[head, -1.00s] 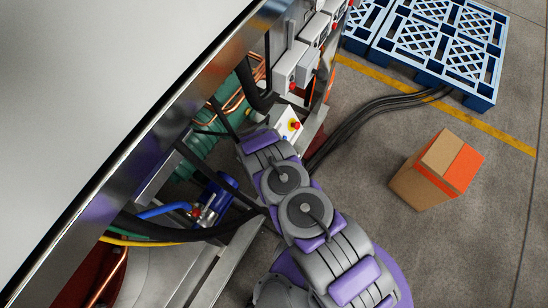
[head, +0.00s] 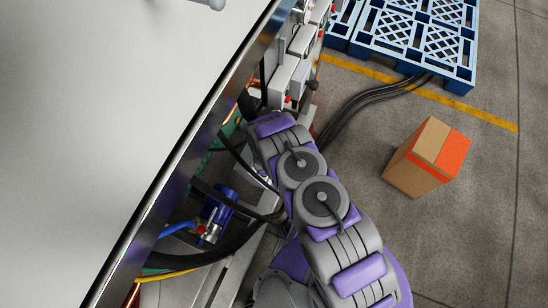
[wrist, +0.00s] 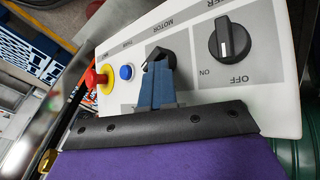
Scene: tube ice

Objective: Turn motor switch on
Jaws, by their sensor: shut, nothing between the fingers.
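In the wrist view, a pale control box (wrist: 200,115) fills the middle, tilted in the picture. Its black motor switch (wrist: 166,57) sits under the printed word MOTOR. My gripper (wrist: 158,68) has its blue fingers shut in front of this switch, overlapping part of it. I cannot tell whether they touch it. To the right is a larger black power knob (wrist: 231,40) with ON and OFF marks. To the left are a blue button (wrist: 126,72) and a red button on a yellow base (wrist: 98,80). In the head view my arm hides the box and gripper.
A steel-edged machine housing (head: 130,110) fills the left of the head view, with hoses and a blue valve (head: 217,210) beneath. A cardboard box (head: 425,157) and blue pallets (head: 420,40) stand on open floor at right. Black cables (head: 360,110) run along the floor.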

